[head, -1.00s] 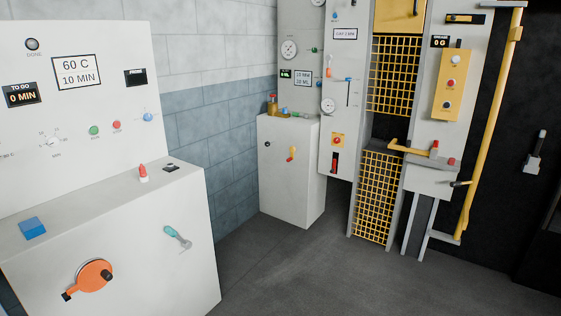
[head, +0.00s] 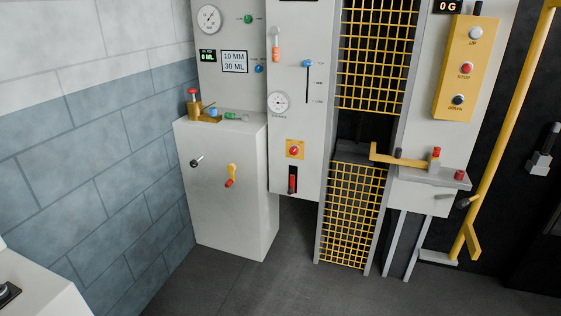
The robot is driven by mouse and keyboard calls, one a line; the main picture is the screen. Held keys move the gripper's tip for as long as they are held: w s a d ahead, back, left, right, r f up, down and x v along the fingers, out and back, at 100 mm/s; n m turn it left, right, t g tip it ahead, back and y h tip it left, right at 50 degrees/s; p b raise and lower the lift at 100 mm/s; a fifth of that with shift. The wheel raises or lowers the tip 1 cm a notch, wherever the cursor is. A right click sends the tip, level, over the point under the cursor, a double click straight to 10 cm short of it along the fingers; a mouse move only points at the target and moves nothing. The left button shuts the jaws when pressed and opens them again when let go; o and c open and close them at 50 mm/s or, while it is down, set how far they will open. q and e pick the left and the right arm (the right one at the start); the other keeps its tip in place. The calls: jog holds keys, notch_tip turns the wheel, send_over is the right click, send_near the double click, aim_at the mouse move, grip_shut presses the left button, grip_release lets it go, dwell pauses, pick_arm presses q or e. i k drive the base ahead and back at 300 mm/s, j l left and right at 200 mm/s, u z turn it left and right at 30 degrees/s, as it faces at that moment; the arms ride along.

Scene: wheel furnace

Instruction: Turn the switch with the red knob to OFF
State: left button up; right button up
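A rotary switch with a red knob (head: 294,150) sits on a small yellow plate, low on the light grey machine panel (head: 313,130) in the middle of the head view. Its position markings are too small to read. Just below it is a dark slot with a red part (head: 292,180). Other red parts show too, such as the red-topped piece (head: 193,92) on the white cabinet. Neither of my grippers is in view.
The white cabinet (head: 225,190) stands left of the panel. A yellow mesh guard (head: 352,215) and a ledge with a yellow bar (head: 402,161) are to the right. A white corner (head: 40,295) is at lower left. Dark floor (head: 240,290) in front is clear.

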aim_at(293, 150)
jog(key=i, duration=0.45)
jog(key=i+j+z, duration=0.15)
jog(key=i, duration=0.3)
jog(key=i+j, duration=0.2)
jog(key=i, duration=0.3)
jog(key=i+j, duration=0.25)
jog(key=i, duration=0.25)
jog(key=i+j, duration=0.2)
jog(key=i, duration=0.25)
